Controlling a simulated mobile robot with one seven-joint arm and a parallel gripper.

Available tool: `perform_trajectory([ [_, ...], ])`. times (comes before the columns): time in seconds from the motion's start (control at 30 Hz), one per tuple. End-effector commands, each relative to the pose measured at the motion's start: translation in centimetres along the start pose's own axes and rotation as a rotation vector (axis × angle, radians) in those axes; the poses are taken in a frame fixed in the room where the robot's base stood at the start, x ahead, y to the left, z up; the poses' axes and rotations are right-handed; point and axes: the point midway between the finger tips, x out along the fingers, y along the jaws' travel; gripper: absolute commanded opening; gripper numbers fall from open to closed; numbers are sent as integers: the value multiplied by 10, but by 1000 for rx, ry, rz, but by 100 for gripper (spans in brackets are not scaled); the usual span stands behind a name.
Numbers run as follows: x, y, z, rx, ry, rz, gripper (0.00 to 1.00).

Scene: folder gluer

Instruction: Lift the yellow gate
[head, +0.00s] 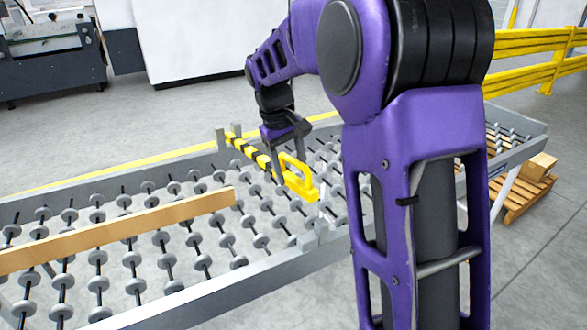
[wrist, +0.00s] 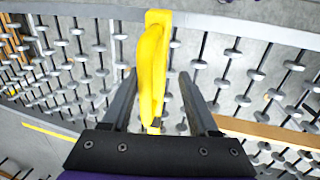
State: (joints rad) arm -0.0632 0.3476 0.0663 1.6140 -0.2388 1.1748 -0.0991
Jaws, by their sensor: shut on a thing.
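The yellow gate (head: 309,188) is a bar with black stripes lying across the roller conveyor, with an upright yellow loop handle at its near end. The handle also shows in the wrist view (wrist: 152,62), between the two dark fingers. My gripper (head: 288,158) points down at this handle from above and is shut on it. In the wrist view my gripper (wrist: 158,80) has one finger on each side of the handle. The gate's bar lies low, close to the rollers. My arm hides part of the conveyor to the right of the handle.
The roller conveyor (head: 190,296) has grey side rails. A long wooden strip (head: 130,228) lies over its rollers at the left. A box (head: 540,165) stands on a pallet (head: 520,197) at the right. A yellow guard rail (head: 535,40) stands behind.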

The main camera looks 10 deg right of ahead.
Motion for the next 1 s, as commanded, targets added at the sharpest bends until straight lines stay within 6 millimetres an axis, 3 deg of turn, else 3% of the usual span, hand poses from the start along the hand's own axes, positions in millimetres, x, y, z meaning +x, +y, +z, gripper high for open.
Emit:
perform_trajectory([
  [0.1,-13,-3,-2,-4,3,-3,50],
  [1.0,-73,-6,-11,-6,5,-7,50],
])
